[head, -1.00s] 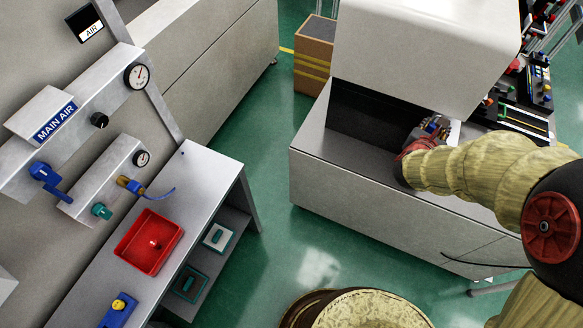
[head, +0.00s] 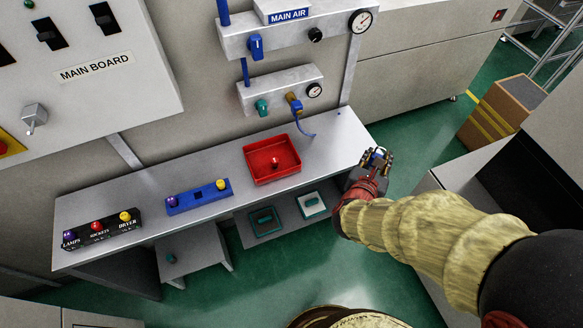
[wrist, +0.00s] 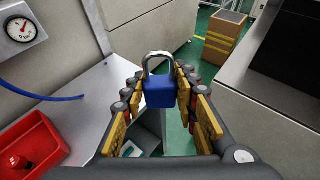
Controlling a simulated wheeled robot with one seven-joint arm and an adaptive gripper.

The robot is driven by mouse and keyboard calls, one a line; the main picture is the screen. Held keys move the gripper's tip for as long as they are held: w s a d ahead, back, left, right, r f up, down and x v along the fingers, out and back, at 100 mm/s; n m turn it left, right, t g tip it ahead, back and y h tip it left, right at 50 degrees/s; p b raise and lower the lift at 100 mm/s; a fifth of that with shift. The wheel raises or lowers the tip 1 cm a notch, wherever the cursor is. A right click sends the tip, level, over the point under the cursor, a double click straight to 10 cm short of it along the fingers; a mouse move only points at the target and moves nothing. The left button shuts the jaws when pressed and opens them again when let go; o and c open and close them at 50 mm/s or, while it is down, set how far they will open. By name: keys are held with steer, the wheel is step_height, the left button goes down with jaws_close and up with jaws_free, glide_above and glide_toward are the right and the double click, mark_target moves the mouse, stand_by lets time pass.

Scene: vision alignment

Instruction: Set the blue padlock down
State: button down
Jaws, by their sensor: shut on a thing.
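The blue padlock (wrist: 159,91) is between the fingers of my gripper (wrist: 160,100) in the wrist view, its silver shackle pointing up and away. In the head view my gripper (head: 378,160) is just off the right end of the grey bench (head: 338,150); a small bit of the padlock (head: 379,151) shows at the fingertips. The gripper is shut on the padlock and holds it in the air, near the bench's right edge.
A red tray (head: 272,160) with a red item stands on the bench, left of my gripper. A blue block (head: 198,197) and a black labelled block (head: 95,232) with coloured knobs are further left. A thin blue hose (head: 306,131) hangs over the bench. A cardboard box (head: 503,112) stands on the floor.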

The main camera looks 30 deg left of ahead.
steer(key=s+a+f+n+y+b, duration=0.1)
steer(key=s+a+f, duration=0.1)
steer(key=s+a, duration=0.2)
steer(key=b, duration=0.5)
glide_above(330, 162)
step_height(330, 162, down, 10)
steer(key=shift+s+d+r, duration=0.1)
steer(key=shift+s+r, duration=0.05)
steer(key=shift+f, duration=0.25)
steer(key=shift+w+f+b, duration=0.2)
steer(key=shift+f+b, duration=0.8)
steer(key=shift+f, duration=0.5)
steer(key=shift+f, duration=0.15)
steer(key=c, duration=1.5)
jaws_free()
steer(key=shift+o, duration=0.5)
